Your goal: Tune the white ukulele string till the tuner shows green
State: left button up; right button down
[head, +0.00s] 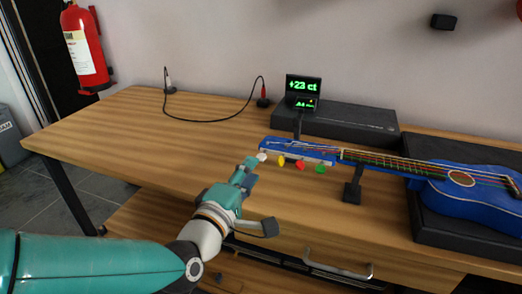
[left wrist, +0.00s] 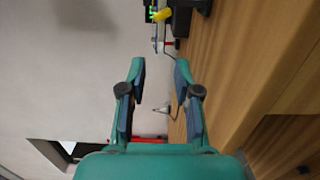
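The blue ukulele (head: 475,195) lies on the right of the bench, its headstock (head: 300,151) pointing left. The white peg (head: 262,157) is at the headstock's left end, followed by yellow (head: 281,161), red (head: 300,165) and green (head: 320,168) pegs. The tuner (head: 303,90) shows "+23 ct" in green characters on a dark screen. My left gripper (head: 250,167) is close beside the white peg, on its near left. In the left wrist view its fingers (left wrist: 160,75) stand apart with nothing seen gripped between them. The yellow peg (left wrist: 163,15) shows at the top there. My right gripper is out of view.
A black stand (head: 353,188) supports the neck, and a dark case (head: 430,228) lies under the body. A long dark box (head: 350,122) sits behind the headstock. A cable (head: 205,121) joins two plugs at the back. The bench's left half (head: 120,140) is mostly clear.

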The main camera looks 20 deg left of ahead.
aim_at(261, 156)
pick_arm(q)
jog(key=w, duration=0.6)
jog(key=shift+w+d, duration=0.2)
jog(key=shift+d, duration=0.15)
grip_shut()
